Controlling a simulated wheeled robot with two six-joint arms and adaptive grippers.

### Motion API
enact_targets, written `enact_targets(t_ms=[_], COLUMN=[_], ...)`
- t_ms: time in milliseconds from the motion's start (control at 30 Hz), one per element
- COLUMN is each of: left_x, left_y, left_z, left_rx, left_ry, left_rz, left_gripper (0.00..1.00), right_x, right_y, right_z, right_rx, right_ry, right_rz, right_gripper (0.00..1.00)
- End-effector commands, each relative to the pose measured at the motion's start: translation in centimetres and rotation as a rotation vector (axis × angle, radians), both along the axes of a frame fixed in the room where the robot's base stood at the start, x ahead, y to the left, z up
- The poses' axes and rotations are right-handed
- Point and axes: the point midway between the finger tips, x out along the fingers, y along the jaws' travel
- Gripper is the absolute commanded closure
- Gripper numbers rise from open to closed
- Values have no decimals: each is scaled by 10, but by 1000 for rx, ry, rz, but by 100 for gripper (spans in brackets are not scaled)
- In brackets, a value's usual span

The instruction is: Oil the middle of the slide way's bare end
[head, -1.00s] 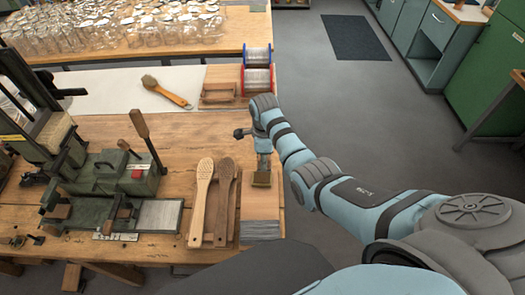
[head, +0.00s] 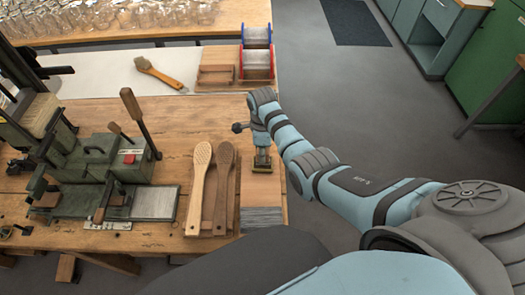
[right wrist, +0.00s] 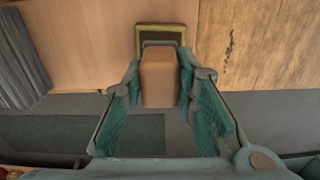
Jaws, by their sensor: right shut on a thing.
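My right gripper (head: 262,140) points down at the table's right edge. In the right wrist view its fingers (right wrist: 160,85) are shut on a wooden block (right wrist: 162,78). The block's far end meets a brass-rimmed pad or tin (right wrist: 160,30); I cannot tell whether it is inside or just above. That brass-coloured piece (head: 262,161) also shows below the gripper in the head view. The slide way appears to be the grey metal plate (head: 155,203) sticking out from the green machine (head: 100,162), well left of the gripper. My left gripper is not in view.
Two wooden brush bodies (head: 220,190) lie between the plate and my right gripper. A grey bundle (head: 262,218) sits at the front edge. Upright levers (head: 138,120) rise from the machine. Spools (head: 257,62) and a brush (head: 160,75) lie farther back.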

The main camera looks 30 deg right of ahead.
Motion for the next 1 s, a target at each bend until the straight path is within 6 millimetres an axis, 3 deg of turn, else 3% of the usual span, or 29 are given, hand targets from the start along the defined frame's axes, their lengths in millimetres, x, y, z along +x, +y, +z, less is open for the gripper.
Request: enact_targets(t_ms=[1000], left_x=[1], left_y=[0], left_z=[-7], left_rx=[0], left_ry=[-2], left_rz=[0], left_gripper=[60], right_x=[0], right_y=[0], right_z=[-10], right_rx=[0], right_ry=[0], right_rz=[0], right_gripper=[96])
